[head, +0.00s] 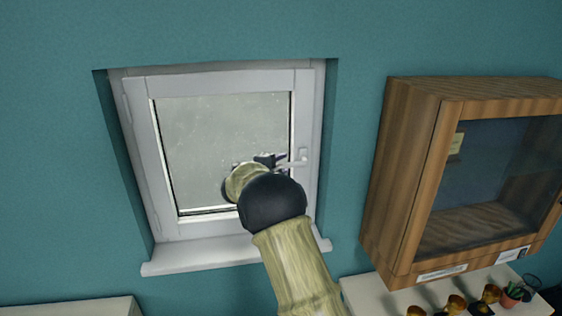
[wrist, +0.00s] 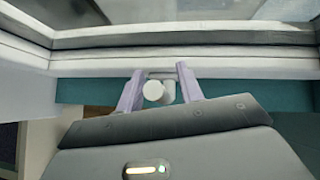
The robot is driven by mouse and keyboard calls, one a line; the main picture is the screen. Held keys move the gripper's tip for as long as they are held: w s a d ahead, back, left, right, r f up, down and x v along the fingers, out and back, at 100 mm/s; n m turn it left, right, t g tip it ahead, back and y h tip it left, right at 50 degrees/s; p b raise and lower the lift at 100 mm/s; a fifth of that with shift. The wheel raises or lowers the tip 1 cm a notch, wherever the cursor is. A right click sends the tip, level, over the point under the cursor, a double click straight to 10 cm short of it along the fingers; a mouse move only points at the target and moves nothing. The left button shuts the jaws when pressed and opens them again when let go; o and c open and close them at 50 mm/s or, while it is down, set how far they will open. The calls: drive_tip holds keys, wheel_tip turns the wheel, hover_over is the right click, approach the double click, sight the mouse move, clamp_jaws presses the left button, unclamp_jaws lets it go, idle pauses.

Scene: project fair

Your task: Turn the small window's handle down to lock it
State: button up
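The small window (head: 222,140) is white-framed and looks closed in its wall recess. Its white handle (head: 302,157) is on the right side of the sash, and its lever points left, about level. My gripper (head: 279,161) is at the lever, partly hidden behind my arm. In the wrist view, the two pale purple fingers of my gripper (wrist: 160,88) stand apart, one on each side of the handle's round end (wrist: 153,91). The left finger is very close to the handle; I cannot tell if it touches. A gap shows beside the right finger.
A wooden wall cabinet (head: 397,185) with a glass door hangs to the right of the window. Below it, a white surface (head: 377,298) holds gold cups and a potted plant (head: 512,294). The windowsill (head: 200,258) is clear.

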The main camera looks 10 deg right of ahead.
clamp_jaws()
drive_tip(key=shift+d+f+b, duration=0.1)
drive_tip(key=shift+d+b, duration=0.15)
drive_tip(key=shift+b, duration=0.1)
